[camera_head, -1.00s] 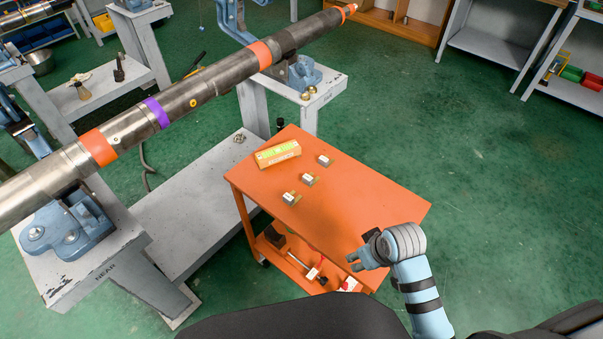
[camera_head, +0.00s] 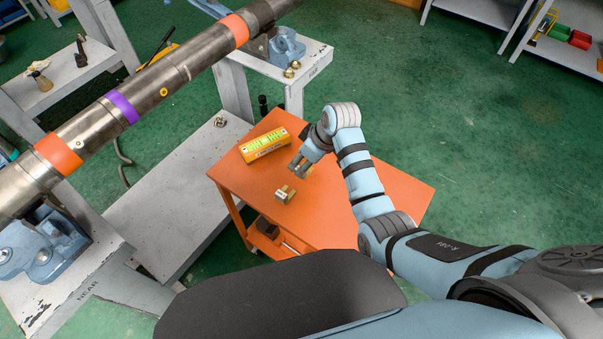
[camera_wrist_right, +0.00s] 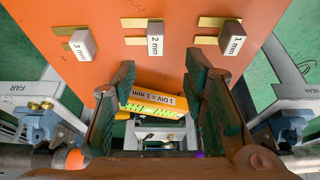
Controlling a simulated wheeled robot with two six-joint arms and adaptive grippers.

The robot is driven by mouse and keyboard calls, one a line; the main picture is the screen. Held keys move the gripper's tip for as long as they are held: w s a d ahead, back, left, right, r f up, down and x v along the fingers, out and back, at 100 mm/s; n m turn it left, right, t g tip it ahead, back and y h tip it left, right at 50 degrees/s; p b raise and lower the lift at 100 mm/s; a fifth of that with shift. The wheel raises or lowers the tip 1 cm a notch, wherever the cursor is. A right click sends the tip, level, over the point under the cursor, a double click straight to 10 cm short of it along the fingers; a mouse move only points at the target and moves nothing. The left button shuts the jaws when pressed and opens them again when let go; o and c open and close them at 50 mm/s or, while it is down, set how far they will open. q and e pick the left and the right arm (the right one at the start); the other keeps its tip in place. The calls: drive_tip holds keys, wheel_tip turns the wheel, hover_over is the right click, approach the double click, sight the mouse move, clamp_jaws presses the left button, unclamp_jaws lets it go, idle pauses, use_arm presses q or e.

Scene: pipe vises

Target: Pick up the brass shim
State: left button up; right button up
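Three brass shims with pale labelled blocks lie in a row on the orange cart top. In the right wrist view they read 3 mm (camera_wrist_right: 82,44), 2 mm (camera_wrist_right: 155,38) and 1 mm (camera_wrist_right: 230,38). In the head view the 1 mm shim (camera_head: 285,194) shows clearly; the others are largely hidden by my right gripper and wrist. My right gripper (camera_head: 295,169) is over the cart, pointing down toward the row. In the wrist view its fingers (camera_wrist_right: 160,68) are spread and empty, with the 2 mm shim ahead of the gap between them. My left gripper is not in view.
A yellow level (camera_head: 265,143) marked 1 DIV = 1 mm lies at the cart's far left edge, close to the gripper. The orange cart top (camera_head: 390,195) is bare on the right. A long pipe (camera_head: 150,88) in vises runs along the left.

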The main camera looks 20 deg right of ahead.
drive_tip(key=f, duration=0.2)
drive_tip(key=w+f+b, duration=0.1)
drive_tip(key=f, duration=0.2)
drive_tip(key=shift+w+f, duration=0.15)
drive_tip(key=shift+f, duration=0.2)
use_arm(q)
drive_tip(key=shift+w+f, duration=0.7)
use_arm(e)
drive_tip(key=shift+a+r, duration=0.1)
drive_tip(key=shift+r, duration=0.05)
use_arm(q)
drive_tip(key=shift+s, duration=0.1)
use_arm(e)
clamp_jaws()
